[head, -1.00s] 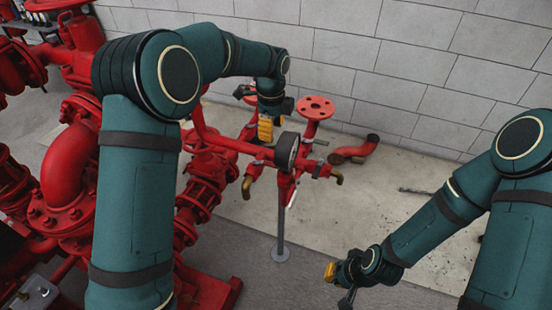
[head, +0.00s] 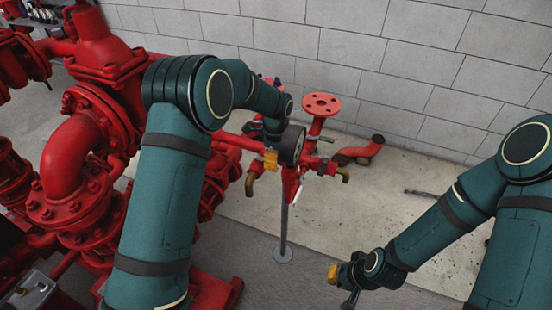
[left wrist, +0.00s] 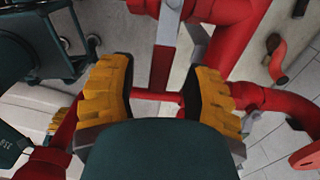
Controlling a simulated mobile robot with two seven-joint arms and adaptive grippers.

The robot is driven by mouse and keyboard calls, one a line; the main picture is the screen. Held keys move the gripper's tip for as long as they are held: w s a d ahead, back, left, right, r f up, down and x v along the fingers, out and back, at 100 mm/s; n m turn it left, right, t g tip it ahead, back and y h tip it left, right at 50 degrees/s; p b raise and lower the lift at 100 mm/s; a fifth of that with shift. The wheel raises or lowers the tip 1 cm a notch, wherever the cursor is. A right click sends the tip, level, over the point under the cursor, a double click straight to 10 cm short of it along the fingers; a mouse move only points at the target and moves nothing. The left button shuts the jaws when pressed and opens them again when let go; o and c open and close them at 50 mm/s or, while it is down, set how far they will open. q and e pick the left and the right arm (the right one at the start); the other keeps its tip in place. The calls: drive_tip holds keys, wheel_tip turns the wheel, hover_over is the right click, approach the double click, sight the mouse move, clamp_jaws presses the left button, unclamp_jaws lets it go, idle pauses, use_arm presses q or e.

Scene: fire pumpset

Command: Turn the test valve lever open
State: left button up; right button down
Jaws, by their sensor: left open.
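Large red pump pipes (head: 75,150) fill the left side. Brass outlets (head: 250,184) and a red round flange (head: 322,104) stick out around the manifold. A red pipe elbow (head: 365,152) lies behind it. A block wall (head: 420,60) closes the back. The floor right of the post is mostly clear.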

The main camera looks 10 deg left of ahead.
use_arm(q)
clamp_jaws()
